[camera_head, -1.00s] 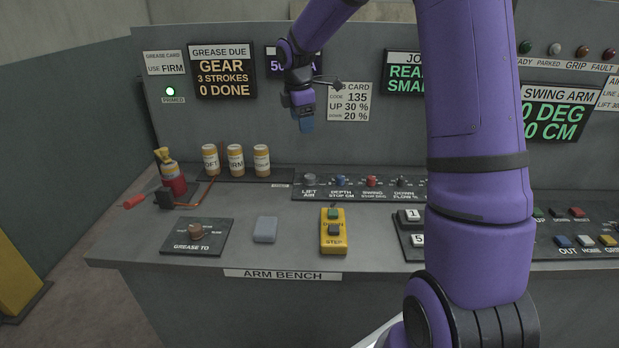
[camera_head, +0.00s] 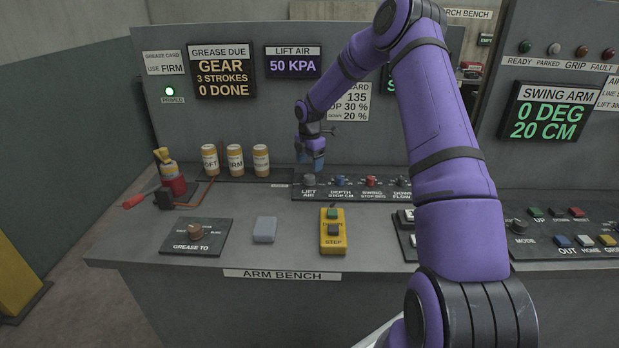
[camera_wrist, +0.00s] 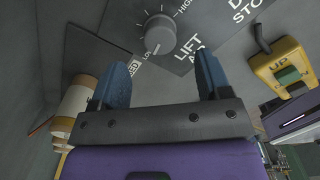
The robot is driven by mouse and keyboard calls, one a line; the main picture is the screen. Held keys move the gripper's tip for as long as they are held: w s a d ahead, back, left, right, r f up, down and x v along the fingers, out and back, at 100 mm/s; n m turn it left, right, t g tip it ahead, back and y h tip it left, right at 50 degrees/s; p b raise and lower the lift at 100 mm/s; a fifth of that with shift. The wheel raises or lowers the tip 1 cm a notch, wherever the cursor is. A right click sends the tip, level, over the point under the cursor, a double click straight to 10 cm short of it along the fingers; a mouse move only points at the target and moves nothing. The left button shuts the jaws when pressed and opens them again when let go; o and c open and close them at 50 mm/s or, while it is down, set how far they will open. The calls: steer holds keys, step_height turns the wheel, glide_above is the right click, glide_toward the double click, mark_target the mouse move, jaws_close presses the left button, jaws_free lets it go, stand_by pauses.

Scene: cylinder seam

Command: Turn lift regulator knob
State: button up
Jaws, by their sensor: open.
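The lift air knob (camera_head: 309,180) is a round grey knob at the left end of the black knob strip on the bench, labelled LIFT AIR. In the wrist view the knob (camera_wrist: 160,33) sits beyond the fingertips, its pale pointer mark toward the LOW side of the dial. My gripper (camera_head: 311,165) is just above the knob in the head view, with blue fingers pointing down. In the wrist view my gripper (camera_wrist: 163,72) is open and empty, with its fingers spread and not touching the knob. The lift air display (camera_head: 293,62) reads 50 KPA.
More knobs, such as depth stop (camera_head: 340,181) and swing stop (camera_head: 371,182), stand right of the lift knob. Several labelled jars (camera_head: 236,160) stand to the left. A yellow step pendant (camera_head: 333,231) lies in front. The card (camera_head: 350,104) behind my arm is partly hidden.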

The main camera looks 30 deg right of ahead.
mark_target(309, 176)
steer(key=shift+f, duration=3.1)
steer(key=c, duration=0.9)
